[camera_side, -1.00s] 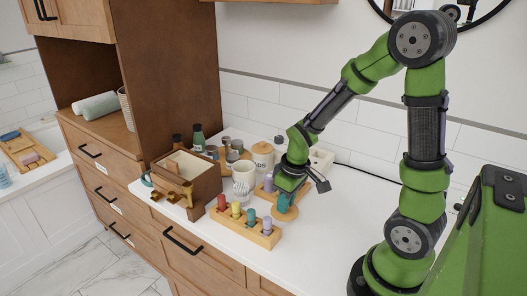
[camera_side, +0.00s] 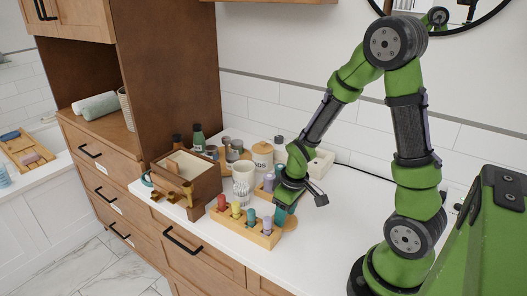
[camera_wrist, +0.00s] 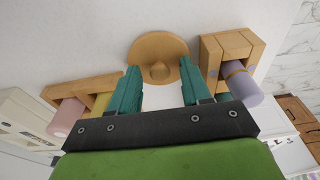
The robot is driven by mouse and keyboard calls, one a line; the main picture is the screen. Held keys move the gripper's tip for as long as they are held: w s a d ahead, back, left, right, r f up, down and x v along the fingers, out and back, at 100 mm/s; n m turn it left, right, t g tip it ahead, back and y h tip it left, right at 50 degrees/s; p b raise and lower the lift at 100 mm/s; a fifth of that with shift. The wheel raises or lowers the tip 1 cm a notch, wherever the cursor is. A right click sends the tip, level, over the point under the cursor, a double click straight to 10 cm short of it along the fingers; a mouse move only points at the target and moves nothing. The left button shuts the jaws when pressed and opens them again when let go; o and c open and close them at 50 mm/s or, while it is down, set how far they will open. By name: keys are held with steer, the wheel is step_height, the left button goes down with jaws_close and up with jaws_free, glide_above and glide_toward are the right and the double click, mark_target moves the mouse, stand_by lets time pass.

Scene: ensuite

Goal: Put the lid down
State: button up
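The lid (camera_wrist: 158,45) is a round wooden disc with a small knob. In the wrist view it lies on the white counter just beyond my fingertips. In the side view only part of the lid (camera_side: 291,223) shows, to the right of my fingers. My gripper (camera_side: 280,214) is low over the counter, behind the right end of the front peg rack. In the wrist view the teal fingers of my gripper (camera_wrist: 159,67) are apart, with the knob in line with the gap between them. I see no finger touching the knob.
The front wooden rack (camera_side: 228,231) holds several coloured pegs close to my fingers. A clear ribbed cup (camera_side: 243,170) and a white lettered jar (camera_side: 263,157) stand behind. A wooden box (camera_side: 205,185) is at the left. The counter (camera_side: 345,220) right of the lid is clear.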

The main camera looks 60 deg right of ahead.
mark_target(290, 224)
steer(key=shift+r, duration=0.1)
step_height(290, 224, up, 12)
steer(key=s+f, duration=0.1)
steer(key=s, duration=0.1)
steer(key=s+a+r+m+t+y, duration=0.2)
steer(key=s+a+r+m+t, duration=0.2)
steer(key=a+r, duration=0.6)
steer(key=shift+r+t, duration=0.7)
steer(key=shift+r, duration=0.1)
